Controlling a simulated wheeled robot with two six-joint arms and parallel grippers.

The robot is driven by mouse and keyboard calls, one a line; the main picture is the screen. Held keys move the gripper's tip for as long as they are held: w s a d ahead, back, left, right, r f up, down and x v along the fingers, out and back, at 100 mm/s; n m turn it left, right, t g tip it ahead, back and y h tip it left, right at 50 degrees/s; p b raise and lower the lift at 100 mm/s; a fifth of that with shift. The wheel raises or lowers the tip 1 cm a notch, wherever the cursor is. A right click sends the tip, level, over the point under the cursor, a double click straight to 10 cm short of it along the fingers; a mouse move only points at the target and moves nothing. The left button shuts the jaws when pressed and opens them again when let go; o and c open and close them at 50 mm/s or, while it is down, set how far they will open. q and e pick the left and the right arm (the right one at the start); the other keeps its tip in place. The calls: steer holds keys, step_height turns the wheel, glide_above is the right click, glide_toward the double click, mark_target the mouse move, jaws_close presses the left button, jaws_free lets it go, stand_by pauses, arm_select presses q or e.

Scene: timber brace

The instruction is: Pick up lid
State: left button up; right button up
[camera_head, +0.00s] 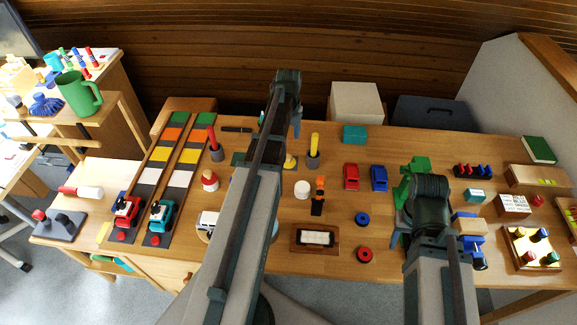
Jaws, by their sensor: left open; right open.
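No thing can be told for certain as the lid. A small white round piece (302,189) lies on the wooden table (335,275) right of my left arm. A brown tray (296,238) with white pieces in it lies nearer the front edge. My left arm (285,95) reaches up over the middle of the table, and its gripper is mostly hidden behind the arm. My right arm (430,190) is over the right part of the table, beside a green object (418,165), and its jaws are mostly hidden too. Neither gripper visibly holds anything.
Dark tracks with coloured tiles (180,178), a red truck (126,212) and a teal truck (161,216) lie at left. Red (351,176) and blue (379,178) toy cars stand right of centre. A peg tray (530,248) is far right. A green mug (78,93) stands on the left shelf.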

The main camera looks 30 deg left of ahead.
arm_select(q)
steer(key=b, duration=0.3)
glide_above(288, 156)
steer(key=f, duration=0.4)
steer(key=shift+s+d+f, duration=0.1)
steer(key=shift+s+d, duration=0.1)
steer(key=shift+d, duration=0.1)
arm_select(e)
step_height(288, 156, down, 4)
steer(key=shift+f, duration=0.1)
arm_select(q)
steer(key=f+b, duration=0.5)
steer(key=shift+w+a+f, duration=0.15)
steer(key=shift+w+a, duration=0.05)
arm_select(e)
step_height(288, 156, down, 5)
steer(key=shift+f, duration=0.1)
arm_select(q)
jaws_close()
